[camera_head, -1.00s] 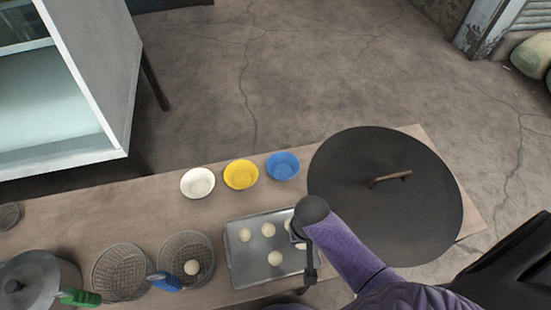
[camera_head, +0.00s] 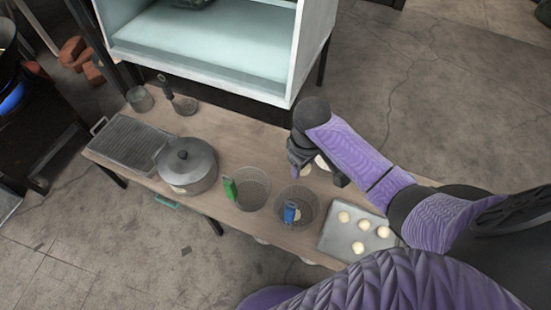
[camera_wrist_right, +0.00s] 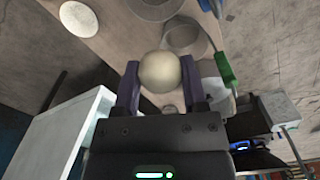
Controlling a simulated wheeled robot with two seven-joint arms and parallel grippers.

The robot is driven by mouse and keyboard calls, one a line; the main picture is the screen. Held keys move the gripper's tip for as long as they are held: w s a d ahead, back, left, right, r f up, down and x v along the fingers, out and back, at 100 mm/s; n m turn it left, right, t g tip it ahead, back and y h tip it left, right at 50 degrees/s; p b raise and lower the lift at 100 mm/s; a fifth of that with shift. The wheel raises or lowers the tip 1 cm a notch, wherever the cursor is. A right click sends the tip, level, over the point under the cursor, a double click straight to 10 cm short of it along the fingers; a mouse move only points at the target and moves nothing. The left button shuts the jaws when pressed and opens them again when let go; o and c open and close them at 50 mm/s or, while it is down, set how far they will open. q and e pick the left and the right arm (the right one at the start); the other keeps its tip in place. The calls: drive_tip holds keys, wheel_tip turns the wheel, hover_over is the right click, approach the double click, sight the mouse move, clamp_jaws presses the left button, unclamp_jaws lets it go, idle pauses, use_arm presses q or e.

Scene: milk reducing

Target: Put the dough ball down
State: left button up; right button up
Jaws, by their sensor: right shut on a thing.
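My right gripper (camera_head: 320,172) is over the table behind the wire baskets, left of the tray. In the right wrist view, its fingers (camera_wrist_right: 160,88) are shut on a round cream dough ball (camera_wrist_right: 160,72). Pale shapes show by the fingers in the head view, partly hidden by the gripper. The wire basket with a green handle (camera_head: 256,180) looks empty. The metal tray (camera_head: 329,245) holds several dough balls. My left gripper is not in view.
A lidded pot (camera_head: 187,165), a grill tray (camera_head: 128,143) and a metal cup (camera_head: 140,99) stand on the left of the table (camera_head: 228,130). A white cabinet (camera_head: 210,55) stands behind. Table between pot and cabinet is mostly clear. A white bowl (camera_wrist_right: 78,18) shows in the wrist view.

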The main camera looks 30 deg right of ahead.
wheel_tip(320, 180, down, 23)
drive_tip(key=b, duration=1.5)
drive_tip(key=shift+s+d+f, duration=0.1)
drive_tip(key=shift+s+d, duration=0.05)
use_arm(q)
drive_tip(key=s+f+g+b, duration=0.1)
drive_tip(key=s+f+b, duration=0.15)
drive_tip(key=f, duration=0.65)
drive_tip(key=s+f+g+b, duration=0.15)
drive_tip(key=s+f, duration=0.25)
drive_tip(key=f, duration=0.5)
use_arm(e)
wheel_tip(320, 180, down, 5)
drive_tip(key=shift+r, duration=0.15)
drive_tip(key=shift+r+p, duration=0.3)
drive_tip(key=shift+r, duration=0.05)
drive_tip(key=shift+f, duration=0.35)
drive_tip(key=o, duration=0.6)
drive_tip(key=shift+o, duration=1.3)
use_arm(q)
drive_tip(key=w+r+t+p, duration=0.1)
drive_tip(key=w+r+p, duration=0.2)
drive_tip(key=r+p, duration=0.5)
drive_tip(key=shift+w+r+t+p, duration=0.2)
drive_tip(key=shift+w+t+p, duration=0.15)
drive_tip(key=shift+p, duration=0.15)
use_arm(e)
wheel_tip(320, 180, up, 13)
